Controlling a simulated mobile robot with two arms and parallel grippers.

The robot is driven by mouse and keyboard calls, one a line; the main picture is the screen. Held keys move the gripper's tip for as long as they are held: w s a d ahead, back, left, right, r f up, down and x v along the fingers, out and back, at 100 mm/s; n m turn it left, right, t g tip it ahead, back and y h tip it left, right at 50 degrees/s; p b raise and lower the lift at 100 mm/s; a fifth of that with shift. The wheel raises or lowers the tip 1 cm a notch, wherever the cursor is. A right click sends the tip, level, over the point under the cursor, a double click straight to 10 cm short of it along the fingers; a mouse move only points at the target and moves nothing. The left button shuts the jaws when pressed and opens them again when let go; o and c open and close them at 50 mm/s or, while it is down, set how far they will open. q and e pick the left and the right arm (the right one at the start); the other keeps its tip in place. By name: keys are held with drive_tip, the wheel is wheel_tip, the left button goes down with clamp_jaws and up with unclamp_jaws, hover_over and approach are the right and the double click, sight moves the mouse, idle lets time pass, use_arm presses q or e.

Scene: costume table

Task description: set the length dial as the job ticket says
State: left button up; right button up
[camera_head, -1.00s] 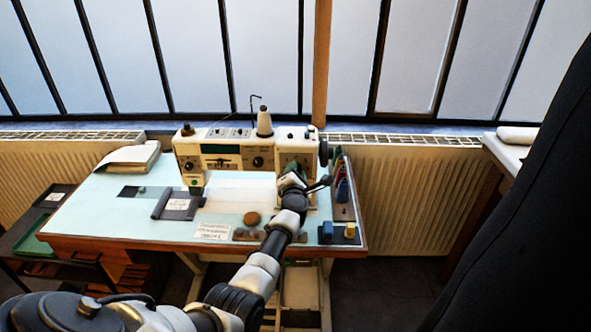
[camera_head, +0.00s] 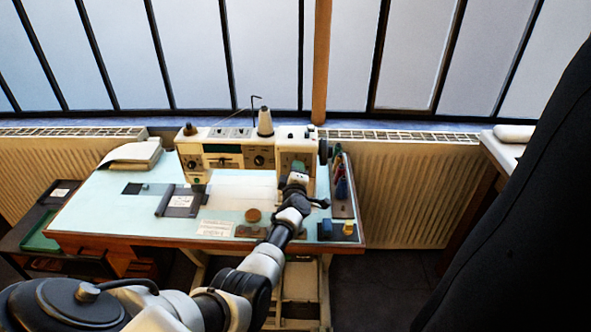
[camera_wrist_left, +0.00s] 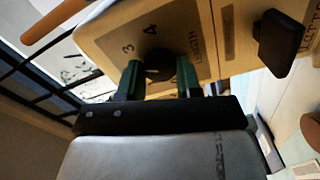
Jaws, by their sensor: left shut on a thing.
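The cream sewing machine (camera_head: 222,162) stands at the back of the table. My left gripper (camera_head: 298,170) is at the right end of its front and covers the dial there. In the left wrist view, the fingers of my left gripper (camera_wrist_left: 159,80) are shut on a dark round dial (camera_wrist_left: 160,62) on the machine's cream panel (camera_wrist_left: 232,14). The numbers 3 and 4 show beside the dial; its pointer and setting cannot be made out. A dark holder with a white card (camera_head: 180,201) and another white card (camera_head: 215,229) lie on the table; their writing is too small to read.
A cone of thread (camera_head: 265,122) stands on the machine. A round brown thing (camera_head: 253,215) lies in front. A tool tray (camera_head: 341,208) and small blue and yellow pieces are at the right edge. Folded cloth (camera_head: 131,154) lies at the back left. The left front is mostly clear.

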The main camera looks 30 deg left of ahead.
use_arm(q)
drive_tip(key=m+p, duration=0.1)
drive_tip(key=m, duration=0.2)
drive_tip(key=shift+m, duration=0.4)
drive_tip(key=m, duration=0.3)
drive_tip(key=shift+m+p, duration=0.3)
drive_tip(key=shift+p, duration=0.1)
drive_tip(key=m, duration=0.3)
drive_tip(key=shift+m, duration=0.3)
drive_tip(key=shift+d+f+m+p, duration=0.1)
drive_tip(key=shift+m+p, duration=0.3)
drive_tip(key=shift+m, duration=1)
drive_tip(key=o, duration=0.9)
